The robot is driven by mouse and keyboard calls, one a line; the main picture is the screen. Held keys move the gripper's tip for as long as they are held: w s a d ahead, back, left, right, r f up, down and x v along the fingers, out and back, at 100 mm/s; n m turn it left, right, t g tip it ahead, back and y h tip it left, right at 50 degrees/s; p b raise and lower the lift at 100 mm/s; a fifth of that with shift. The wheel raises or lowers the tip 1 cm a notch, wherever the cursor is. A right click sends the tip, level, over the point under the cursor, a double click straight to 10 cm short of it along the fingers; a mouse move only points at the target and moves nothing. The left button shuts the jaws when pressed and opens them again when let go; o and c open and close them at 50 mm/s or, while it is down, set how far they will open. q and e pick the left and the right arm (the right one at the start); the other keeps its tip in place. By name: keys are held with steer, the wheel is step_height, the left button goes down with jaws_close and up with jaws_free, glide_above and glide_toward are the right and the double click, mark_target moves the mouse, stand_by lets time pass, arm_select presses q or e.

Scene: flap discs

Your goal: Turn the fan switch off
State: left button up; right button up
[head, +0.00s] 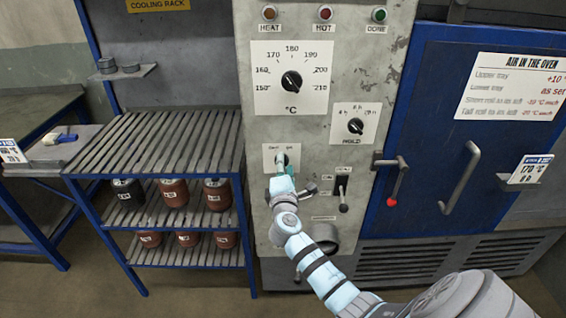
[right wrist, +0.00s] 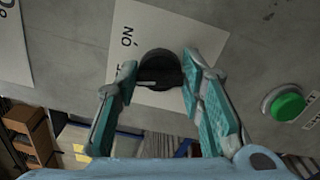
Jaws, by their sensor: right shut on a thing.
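The fan switch is a small black rotary knob (head: 281,160) on a white label plate, low on the left side of the grey control panel. It also shows in the right wrist view (right wrist: 158,66), with "ON" printed on the plate beside it. My right gripper (head: 283,166) is at the knob and partly covers it in the head view. In the right wrist view my gripper's two teal fingers (right wrist: 160,84) sit on either side of the knob, shut on it. The rest of the plate's print is hidden or too small to read. My left gripper is not in view.
A temperature dial (head: 291,81) and a hold dial (head: 355,126) are above. A lever switch (head: 342,188) is close on the right. A green button (right wrist: 284,102) shows in the right wrist view. A slatted rack (head: 160,140) with jars stands left; the blue oven door (head: 440,120) is right.

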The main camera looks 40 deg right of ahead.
steer(key=shift+n+p, duration=0.55)
steer(key=shift+n, duration=0.75)
steer(key=o, duration=1.1)
steer(key=shift+o, duration=0.2)
steer(key=v, duration=1.2)
steer(key=shift+w, duration=0.1)
